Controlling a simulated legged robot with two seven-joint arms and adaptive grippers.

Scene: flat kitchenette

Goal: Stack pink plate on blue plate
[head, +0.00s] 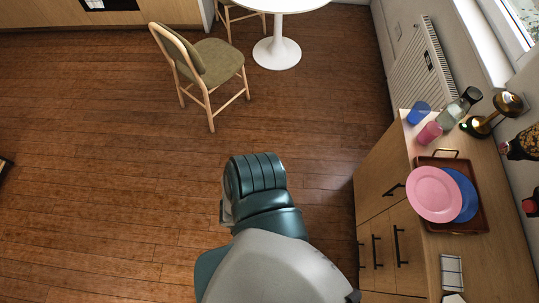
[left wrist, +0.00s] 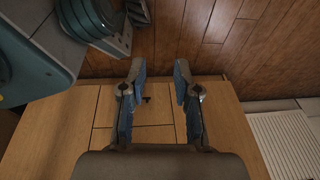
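In the head view the pink plate (head: 434,194) lies on the right, overlapping the left part of the blue plate (head: 470,196). It sits off-centre to the left and reaches past the tray's left edge. Whether it lies flat or tilted I cannot tell. The blue plate is in the brown tray (head: 472,227) on the wooden cabinet, partly hidden by the pink plate. My left gripper (left wrist: 160,78) shows only in the left wrist view, open with nothing between its fingers, in front of the wooden cabinet. No plate shows there. My right gripper is in neither view.
The wooden cabinet (head: 387,240) also holds a pink cup (head: 429,133), a blue container (head: 419,113), a glass jar (head: 455,112), a lamp (head: 480,126) and a folded cloth (head: 452,272). A radiator (head: 422,68) is on the wall behind. A chair (head: 212,66) stands on open floor.

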